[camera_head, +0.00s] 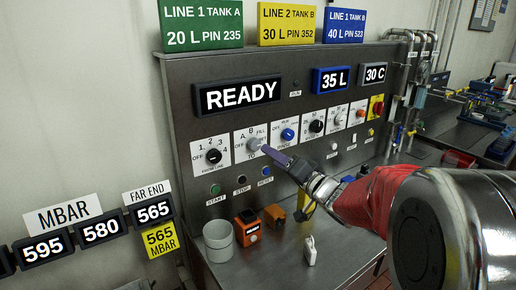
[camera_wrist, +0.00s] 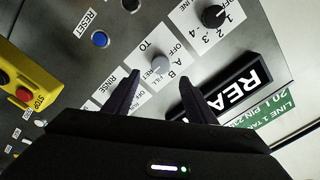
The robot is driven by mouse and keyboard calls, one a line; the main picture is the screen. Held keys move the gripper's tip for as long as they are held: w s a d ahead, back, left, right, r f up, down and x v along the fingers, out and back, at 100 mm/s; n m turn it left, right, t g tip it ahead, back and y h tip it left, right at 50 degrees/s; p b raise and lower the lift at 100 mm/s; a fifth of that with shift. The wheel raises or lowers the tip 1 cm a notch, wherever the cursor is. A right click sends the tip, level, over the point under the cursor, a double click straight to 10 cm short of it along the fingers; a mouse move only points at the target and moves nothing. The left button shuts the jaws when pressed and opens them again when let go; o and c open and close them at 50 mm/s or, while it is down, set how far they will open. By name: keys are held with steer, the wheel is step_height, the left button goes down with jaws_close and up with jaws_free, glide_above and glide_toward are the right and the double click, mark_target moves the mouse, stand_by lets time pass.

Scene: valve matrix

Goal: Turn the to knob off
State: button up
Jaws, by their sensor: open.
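The TO knob (camera_head: 253,144) is a grey knob on a white plate marked OFF, A, B and FILL, second from the left in the panel's knob row. It also shows in the wrist view (camera_wrist: 160,65), just beyond and between my fingertips. My gripper (camera_head: 267,152) is at the lower right of the knob in the head view, its purple-grey fingers pointing at it. In the wrist view my gripper (camera_wrist: 159,79) is open, one finger on each side of the knob. I cannot tell whether the fingers touch it. The mark it points at is too small to read surely.
A black knob (camera_head: 213,156) is to the left and a blue knob (camera_head: 288,134) to the right. START, STOP and RESET buttons (camera_head: 266,171) lie below. The READY display (camera_head: 238,94) is above. A grey cup (camera_head: 219,241) and orange blocks (camera_head: 247,227) stand on the ledge.

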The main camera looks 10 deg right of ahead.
mark_target(257, 146)
steer(key=x, duration=0.9)
steer(key=shift+c, duration=0.2)
steer(key=c, duration=1)
